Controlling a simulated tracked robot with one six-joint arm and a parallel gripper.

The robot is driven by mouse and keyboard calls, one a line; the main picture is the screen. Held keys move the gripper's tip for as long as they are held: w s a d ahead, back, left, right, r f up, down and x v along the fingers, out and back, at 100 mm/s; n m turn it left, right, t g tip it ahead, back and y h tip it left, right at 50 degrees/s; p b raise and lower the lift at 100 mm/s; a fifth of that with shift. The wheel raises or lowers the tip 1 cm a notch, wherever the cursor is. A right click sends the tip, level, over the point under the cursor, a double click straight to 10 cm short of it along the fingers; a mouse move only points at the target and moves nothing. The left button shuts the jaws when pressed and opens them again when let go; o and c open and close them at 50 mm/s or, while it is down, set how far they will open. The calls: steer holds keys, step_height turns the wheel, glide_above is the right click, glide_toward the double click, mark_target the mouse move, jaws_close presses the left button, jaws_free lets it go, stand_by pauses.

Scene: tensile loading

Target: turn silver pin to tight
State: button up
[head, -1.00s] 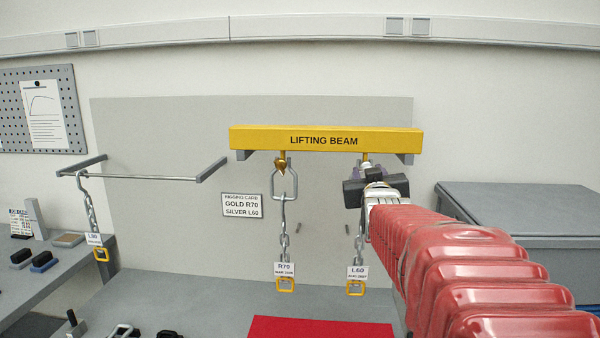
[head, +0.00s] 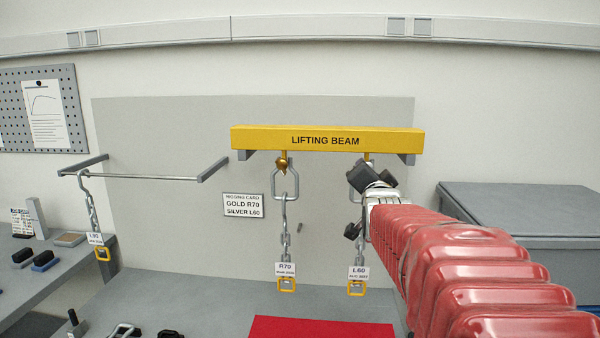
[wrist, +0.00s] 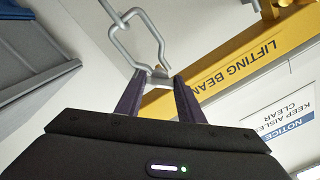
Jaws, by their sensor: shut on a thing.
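The silver pin (wrist: 158,80) shows in the wrist view at the mouth of a silver shackle (wrist: 146,38). My gripper (wrist: 159,77) is shut on the pin, its two dark purple fingers on either side. In the head view my gripper's dark body (head: 374,178) is in front of the right end of the yellow lifting beam (head: 270,137) and hides the pin and most of the shackle. A chain with an L60 tag (head: 358,272) hangs below. How far the pin is screwed in cannot be told.
A gold pin (head: 283,166) and shackle (head: 285,184) with the R70 tag (head: 286,269) hang from the beam to the left. A rigging card (head: 243,206) is on the panel. A grey cabinet (head: 520,210) stands right, a red mat (head: 320,327) lies below.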

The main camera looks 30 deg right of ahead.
steer(key=shift+s+d+r+m, duration=0.1)
steer(key=shift+d+r+m, duration=0.05)
steer(key=shift+m, duration=1.55)
steer(key=o, duration=0.8)
steer(key=shift+s, duration=0.1)
steer(key=shift+o, duration=1.3)
steer(key=v, duration=1.3)
steer(key=shift+s+a, duration=0.25)
steer(key=shift+a, duration=0.1)
